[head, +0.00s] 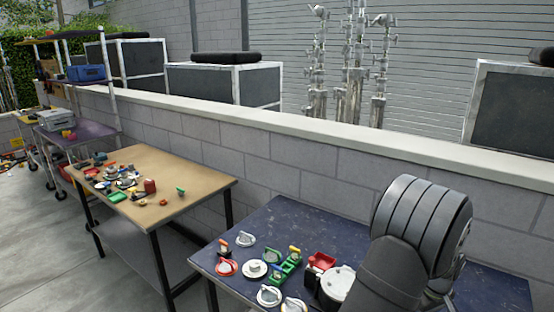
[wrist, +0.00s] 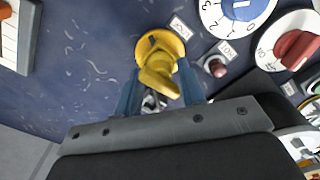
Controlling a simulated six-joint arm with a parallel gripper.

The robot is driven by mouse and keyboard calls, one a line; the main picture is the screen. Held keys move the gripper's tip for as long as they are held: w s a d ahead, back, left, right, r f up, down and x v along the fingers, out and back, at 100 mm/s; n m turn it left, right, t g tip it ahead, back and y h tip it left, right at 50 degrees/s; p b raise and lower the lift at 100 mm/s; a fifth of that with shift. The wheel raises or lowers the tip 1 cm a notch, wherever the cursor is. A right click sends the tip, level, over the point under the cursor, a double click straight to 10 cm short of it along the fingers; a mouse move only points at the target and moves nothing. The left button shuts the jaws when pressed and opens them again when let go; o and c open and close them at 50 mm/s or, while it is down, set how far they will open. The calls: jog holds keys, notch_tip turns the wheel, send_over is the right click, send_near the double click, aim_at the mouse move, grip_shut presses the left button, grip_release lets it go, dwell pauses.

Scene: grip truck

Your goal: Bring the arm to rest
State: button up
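My arm's grey links (head: 425,215) stand over the right part of the dark blue table in the head view. My gripper is hidden there.
The blue table (head: 265,222) holds dials and knobs, including a red knob on a white dial (wrist: 297,48) and a blue-centred dial (wrist: 238,10). A wooden table (head: 190,180) with small parts stands left. A block wall (head: 330,170) runs behind.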

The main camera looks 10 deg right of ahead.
jog(key=m, duration=0.4)
dwell(0.4)
dwell(0.4)
